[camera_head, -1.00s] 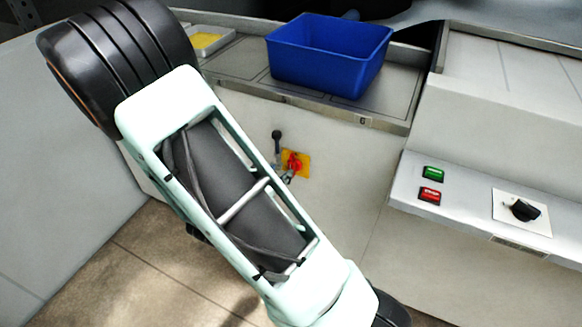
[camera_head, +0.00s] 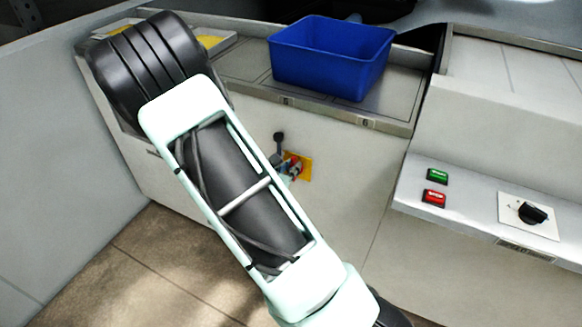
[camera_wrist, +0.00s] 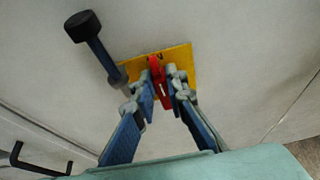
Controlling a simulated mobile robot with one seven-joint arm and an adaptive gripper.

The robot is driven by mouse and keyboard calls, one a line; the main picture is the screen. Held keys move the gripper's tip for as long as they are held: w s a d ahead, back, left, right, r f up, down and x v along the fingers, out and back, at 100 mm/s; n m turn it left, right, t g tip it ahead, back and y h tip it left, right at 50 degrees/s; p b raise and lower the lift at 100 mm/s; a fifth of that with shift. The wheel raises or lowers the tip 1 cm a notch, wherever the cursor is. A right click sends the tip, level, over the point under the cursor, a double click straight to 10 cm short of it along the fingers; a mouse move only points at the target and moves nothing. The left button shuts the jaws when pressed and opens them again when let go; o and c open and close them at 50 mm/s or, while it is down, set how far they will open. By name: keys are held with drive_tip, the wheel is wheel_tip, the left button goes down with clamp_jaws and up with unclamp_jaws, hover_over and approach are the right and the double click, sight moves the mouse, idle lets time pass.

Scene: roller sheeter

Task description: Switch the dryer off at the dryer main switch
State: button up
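The dryer main switch is a red handle (camera_wrist: 157,72) on a yellow plate (camera_wrist: 185,58), set in a pale upright panel. In the head view the yellow plate (camera_head: 304,168) shows below the worktop, with the red handle (camera_head: 294,162) partly covered. My gripper (camera_wrist: 160,94) reaches the switch, with one finger on each side of the red handle. The gaps beside the handle look narrow. Whether the fingers touch or clamp it, I cannot tell. In the head view my gripper (camera_head: 286,170) is small and partly hidden behind my arm.
A lever with a black knob (camera_wrist: 83,26) stands out just left of the plate, close to my gripper; it also shows in the head view (camera_head: 279,138). A blue bin (camera_head: 330,58) stands on the worktop. A green button (camera_head: 437,176), red button (camera_head: 434,198) and black rotary knob (camera_head: 532,213) are right.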

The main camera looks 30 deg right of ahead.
clamp_jaws()
drive_tip(key=shift+r, duration=0.1)
drive_tip(key=shift+w+a+r+n+p, duration=0.15)
drive_tip(key=shift+n+p, duration=0.15)
drive_tip(key=shift+p, duration=0.5)
drive_tip(key=f+n+g+h+p, duration=0.1)
drive_tip(key=n+h, duration=0.1)
drive_tip(key=n, duration=0.2)
drive_tip(key=w+a+f+n+g+h+p, duration=0.1)
drive_tip(key=n+h, duration=0.1)
drive_tip(key=n, duration=0.2)
drive_tip(key=w+f+n+g+h+p, duration=0.1)
drive_tip(key=n+h, duration=0.1)
drive_tip(key=n, duration=0.2)
drive_tip(key=shift+a+f+n+h, duration=0.3)
drive_tip(key=shift+a+n, duration=0.05)
drive_tip(key=shift+n, duration=0.05)
